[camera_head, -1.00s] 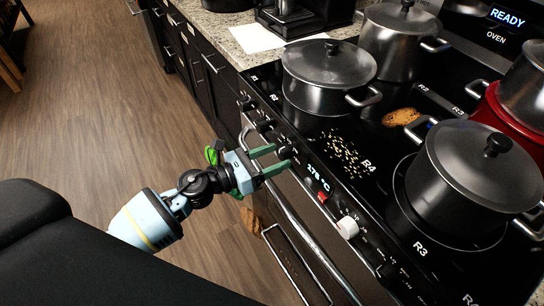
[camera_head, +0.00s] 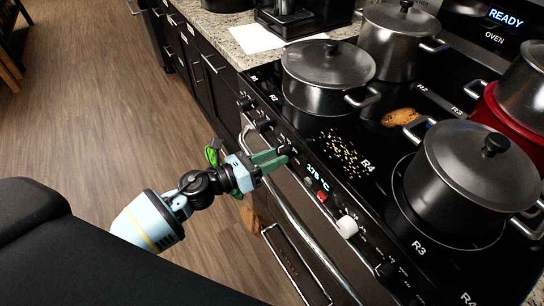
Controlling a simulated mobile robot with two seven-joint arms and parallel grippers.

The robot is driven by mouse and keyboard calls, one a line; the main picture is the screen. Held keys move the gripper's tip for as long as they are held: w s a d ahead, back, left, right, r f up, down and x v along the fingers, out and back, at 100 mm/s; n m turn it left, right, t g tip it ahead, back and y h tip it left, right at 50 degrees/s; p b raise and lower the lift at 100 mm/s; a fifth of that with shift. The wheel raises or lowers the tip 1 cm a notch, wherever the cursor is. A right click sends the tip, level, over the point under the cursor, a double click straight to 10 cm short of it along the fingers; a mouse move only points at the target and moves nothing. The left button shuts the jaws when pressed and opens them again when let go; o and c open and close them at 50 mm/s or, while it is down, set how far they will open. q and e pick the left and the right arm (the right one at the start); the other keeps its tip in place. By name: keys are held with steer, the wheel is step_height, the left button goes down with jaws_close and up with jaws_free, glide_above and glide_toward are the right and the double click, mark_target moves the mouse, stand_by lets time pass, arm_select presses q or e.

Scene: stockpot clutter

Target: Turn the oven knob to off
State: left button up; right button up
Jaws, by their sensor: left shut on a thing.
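The stove's front panel carries a row of knobs. Black knobs (camera_head: 262,124) sit toward the far end, and a white knob (camera_head: 347,226) sits nearer, past a lit temperature display (camera_head: 317,175) and a small red part (camera_head: 322,197). My left gripper (camera_head: 283,157) is at the panel just left of the display, its green fingers close together on a black knob (camera_head: 285,149). The fingers partly hide this knob, and its pointer direction cannot be read. My right gripper is not in view.
Lidded pots (camera_head: 328,75) stand on the black cooktop, with a red pot (camera_head: 498,112) at the right. Crumbs (camera_head: 342,152) and a cookie (camera_head: 400,117) lie on the cooktop. The oven handle (camera_head: 290,215) runs below the panel. The wooden floor at left is clear.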

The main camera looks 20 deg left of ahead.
arm_select(q)
steer(key=n+p, duration=0.1)
steer(key=n, duration=0.3)
steer(key=shift+r+n, duration=0.1)
steer(key=shift+n, duration=0.2)
steer(key=n, duration=0.4)
steer(key=shift+t+p, duration=0.3)
steer(key=shift+p, duration=0.1)
steer(key=n+p, duration=0.1)
steer(key=n, duration=0.3)
steer(key=shift+s+d, duration=0.1)
steer(key=shift+n+t+y+p, duration=0.3)
steer(key=shift+n+p, duration=0.25)
steer(key=shift+n, duration=1.25)
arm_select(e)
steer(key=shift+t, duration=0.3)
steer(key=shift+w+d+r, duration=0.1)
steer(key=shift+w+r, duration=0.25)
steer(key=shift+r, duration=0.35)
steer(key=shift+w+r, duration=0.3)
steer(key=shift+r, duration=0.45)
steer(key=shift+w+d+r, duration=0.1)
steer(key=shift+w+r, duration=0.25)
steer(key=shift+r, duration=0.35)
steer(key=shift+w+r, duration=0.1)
arm_select(q)
steer(key=o, duration=1)
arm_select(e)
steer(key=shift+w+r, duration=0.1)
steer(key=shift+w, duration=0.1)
